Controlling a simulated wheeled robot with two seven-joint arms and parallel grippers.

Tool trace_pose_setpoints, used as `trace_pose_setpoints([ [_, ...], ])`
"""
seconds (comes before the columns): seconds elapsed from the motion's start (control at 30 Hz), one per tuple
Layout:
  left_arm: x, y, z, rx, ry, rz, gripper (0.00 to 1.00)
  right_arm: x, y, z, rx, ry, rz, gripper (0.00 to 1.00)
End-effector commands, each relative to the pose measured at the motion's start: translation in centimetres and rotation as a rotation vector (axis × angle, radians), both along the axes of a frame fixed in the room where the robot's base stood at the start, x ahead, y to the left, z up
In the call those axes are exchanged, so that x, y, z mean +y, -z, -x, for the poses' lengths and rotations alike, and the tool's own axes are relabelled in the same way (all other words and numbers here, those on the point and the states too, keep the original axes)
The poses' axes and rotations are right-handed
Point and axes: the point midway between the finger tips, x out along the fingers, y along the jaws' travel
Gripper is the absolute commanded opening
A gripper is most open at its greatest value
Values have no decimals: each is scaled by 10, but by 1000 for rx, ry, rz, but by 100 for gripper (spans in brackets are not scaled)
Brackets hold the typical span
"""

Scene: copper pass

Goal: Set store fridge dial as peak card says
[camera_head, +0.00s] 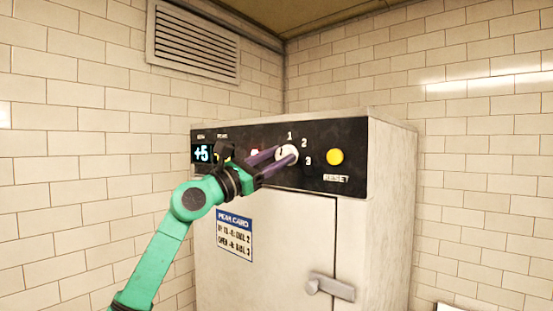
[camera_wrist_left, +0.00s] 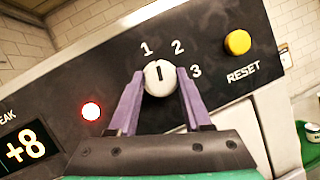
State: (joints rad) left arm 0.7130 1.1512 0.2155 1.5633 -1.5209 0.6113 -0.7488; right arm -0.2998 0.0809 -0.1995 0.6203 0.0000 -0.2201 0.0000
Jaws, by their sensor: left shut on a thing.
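The store fridge's white dial (camera_head: 287,153) sits on the black panel, with numbers 1, 2 and 3 around it. My left gripper (camera_head: 280,157) is shut on the dial, a finger on each side. The dial also shows between the fingers in the left wrist view (camera_wrist_left: 159,76); its dark mark points roughly up, between 1 and 2. The blue-headed peak card (camera_head: 234,234) is on the fridge front; it lists dial 2 and dial 3, its limit figures too small to read surely. The peak display (camera_wrist_left: 25,143) reads +8. My right gripper is not in view.
Another display (camera_head: 202,154) reads +5. A red light (camera_wrist_left: 91,111) is lit left of the dial. A yellow reset button (camera_head: 335,156) is to the dial's right. The fridge door (camera_head: 265,270) is shut, with a handle (camera_head: 330,287). A wall vent (camera_head: 193,42) is above.

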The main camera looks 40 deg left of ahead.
Motion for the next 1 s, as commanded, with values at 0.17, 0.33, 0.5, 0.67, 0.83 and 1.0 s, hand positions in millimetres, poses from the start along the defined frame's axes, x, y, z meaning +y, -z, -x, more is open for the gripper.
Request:
trace_pose_setpoints([
  [0.17, 2, -4, 1, -3, -3, -147, 0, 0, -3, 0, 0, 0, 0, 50],
  [0.33, 2, -6, 1, 1, -4, -301, 0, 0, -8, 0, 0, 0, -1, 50],
  [0.5, 3, -7, 1, 4, -5, -441, 0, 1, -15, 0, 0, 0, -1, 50],
  [0.67, 3, -8, 1, 6, -7, -546, 0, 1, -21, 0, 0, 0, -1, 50],
  [0.83, 3, -8, 1, 6, -8, -621, 0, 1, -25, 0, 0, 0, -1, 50],
  [1.0, 3, -7, 1, 6, -7, -660, 0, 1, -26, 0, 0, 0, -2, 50],
])
